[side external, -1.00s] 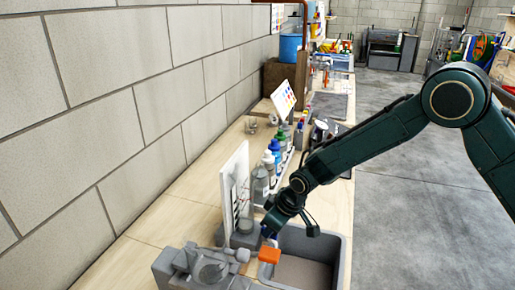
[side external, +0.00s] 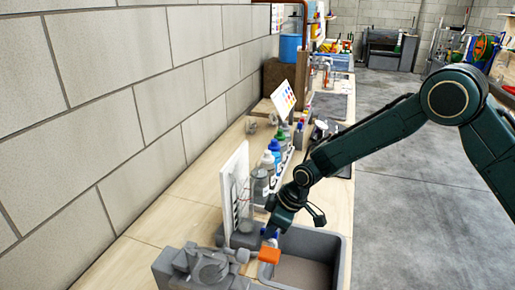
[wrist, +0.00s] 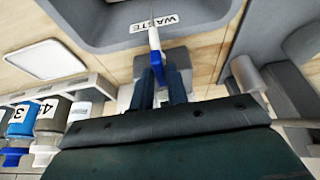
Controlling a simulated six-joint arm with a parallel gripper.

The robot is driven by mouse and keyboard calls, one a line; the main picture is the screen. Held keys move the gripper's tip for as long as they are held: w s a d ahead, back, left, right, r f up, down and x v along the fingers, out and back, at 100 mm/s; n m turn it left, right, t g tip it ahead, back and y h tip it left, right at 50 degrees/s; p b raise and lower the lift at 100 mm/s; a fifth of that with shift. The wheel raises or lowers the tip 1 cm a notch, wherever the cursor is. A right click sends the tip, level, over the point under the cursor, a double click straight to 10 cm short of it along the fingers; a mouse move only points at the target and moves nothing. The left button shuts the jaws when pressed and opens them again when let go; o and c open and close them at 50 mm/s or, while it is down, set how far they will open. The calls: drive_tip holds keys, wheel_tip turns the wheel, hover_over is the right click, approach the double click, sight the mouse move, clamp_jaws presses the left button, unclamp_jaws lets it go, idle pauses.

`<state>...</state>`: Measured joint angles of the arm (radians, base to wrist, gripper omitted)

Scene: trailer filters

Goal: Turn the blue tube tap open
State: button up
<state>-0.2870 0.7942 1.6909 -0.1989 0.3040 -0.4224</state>
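The blue tap handle (wrist: 155,48), with a white edge, shows in the upper middle of the wrist view. It stands out in front of the grey basin rim. A small blue part also shows below my gripper (side external: 274,232) in the side view. My gripper's two dark fingers (wrist: 162,90) lie either side of the handle's near end in the wrist view. I cannot tell whether they press on it. The tube and the tap body are hidden or too small to make out.
A grey basin (side external: 343,262) marked WASTE is close by. An orange block-like part (side external: 269,255) sits at its left edge, beside a grey fixture (side external: 200,268). A white panel (side external: 236,185) and several capped bottles (side external: 268,165) stand behind. Numbered bottles (wrist: 50,120) are at left in the wrist view.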

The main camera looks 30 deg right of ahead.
drive_tip(key=shift+o, duration=1.3)
drive_tip(key=shift+r, duration=0.15)
drive_tip(key=v, duration=1.3)
drive_tip(key=shift+r, duration=0.3)
drive_tip(key=shift+s, duration=0.15)
